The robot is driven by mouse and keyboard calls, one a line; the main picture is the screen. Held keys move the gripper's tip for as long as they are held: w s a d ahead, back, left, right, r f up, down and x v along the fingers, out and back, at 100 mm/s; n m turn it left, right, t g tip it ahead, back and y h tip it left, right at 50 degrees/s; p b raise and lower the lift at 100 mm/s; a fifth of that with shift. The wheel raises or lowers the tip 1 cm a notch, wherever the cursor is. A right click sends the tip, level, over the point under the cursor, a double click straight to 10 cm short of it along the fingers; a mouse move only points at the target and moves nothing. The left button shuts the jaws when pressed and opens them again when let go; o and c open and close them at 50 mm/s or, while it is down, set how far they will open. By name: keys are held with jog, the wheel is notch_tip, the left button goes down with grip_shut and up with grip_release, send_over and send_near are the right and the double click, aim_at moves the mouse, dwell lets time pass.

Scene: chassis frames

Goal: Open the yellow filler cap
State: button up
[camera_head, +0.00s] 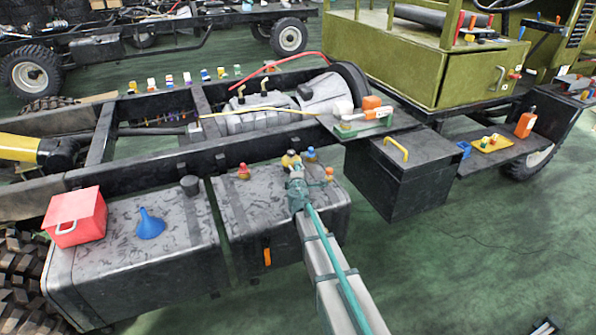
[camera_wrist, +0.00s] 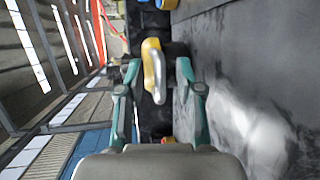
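The yellow filler cap (camera_head: 290,160) is on top of the right-hand dark tank, just behind my gripper and partly covered by it. In the wrist view a yellow piece with a silvery lever-like part (camera_wrist: 152,68), apparently this cap, lies between and beyond the fingertips. My gripper (camera_head: 297,190) is over the tank's top. In the wrist view its teal fingers (camera_wrist: 157,75) are apart, with a gap on both sides of the yellow and silver piece. Whether the cap is open is unclear.
Small red and orange caps or figures (camera_head: 244,173) and a blue-topped one (camera_head: 310,154) stand nearby. A red box (camera_head: 75,217) and blue funnel (camera_head: 150,224) sit on the left tank. The chassis rail (camera_head: 250,150) runs behind; a black box (camera_head: 400,180) is at right.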

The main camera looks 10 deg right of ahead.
grip_shut()
jog(key=shift+r+p, duration=0.25)
jog(key=shift+p, duration=0.4)
